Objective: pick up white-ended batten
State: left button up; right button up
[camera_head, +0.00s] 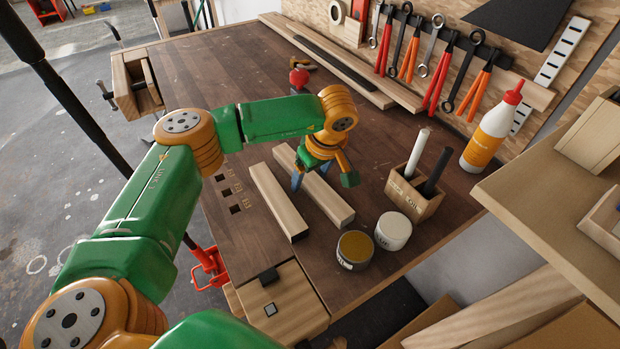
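Two pale wooden battens lie side by side on the dark bench top, a left batten (278,202) and a right batten (326,199). I cannot make out a clear white end on either one. My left gripper (298,181) points down at the far half of the right batten, with a bluish finger showing near its left edge. The wrist hides the batten's middle and the other finger, so I cannot tell whether the gripper touches or holds it. My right gripper is not in view.
An ochre-topped tin (355,250) and a white tin (393,231) stand near the battens' near ends. A wooden holder (412,196) with a white and a black stick stands to the right. A glue bottle (491,133) is farther right. A red-topped object (299,78) stands behind my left arm.

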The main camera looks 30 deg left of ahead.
pick_arm(q)
jog(key=shift+r, duration=0.1)
grip_shut()
